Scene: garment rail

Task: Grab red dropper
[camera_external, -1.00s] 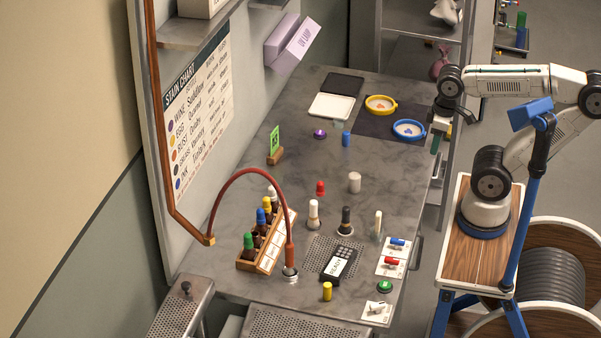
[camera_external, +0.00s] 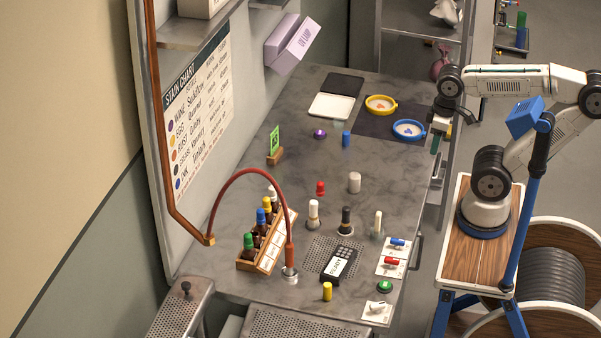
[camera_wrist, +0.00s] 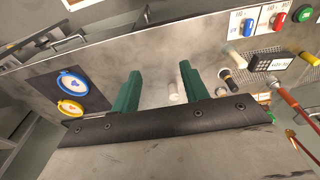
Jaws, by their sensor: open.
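A small red-capped piece, which looks like the red dropper (camera_external: 320,188), stands on the grey table left of a white cylinder (camera_external: 355,182). I cannot make it out in the wrist view. My gripper (camera_external: 436,144) is at the table's right edge beside the blue-rimmed dish, well away from the red piece. In the wrist view, my gripper (camera_wrist: 159,75) has its two green fingers apart, with nothing held between them.
A wooden rack (camera_external: 266,252) holds bottles with coloured caps, under a red curved hose (camera_external: 240,176). Black-based and white bottles, a dark keypad device (camera_external: 340,263) and red and blue switches (camera_external: 393,256) crowd the front. Blue (camera_external: 408,130) and yellow (camera_external: 381,104) dishes sit on a dark mat.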

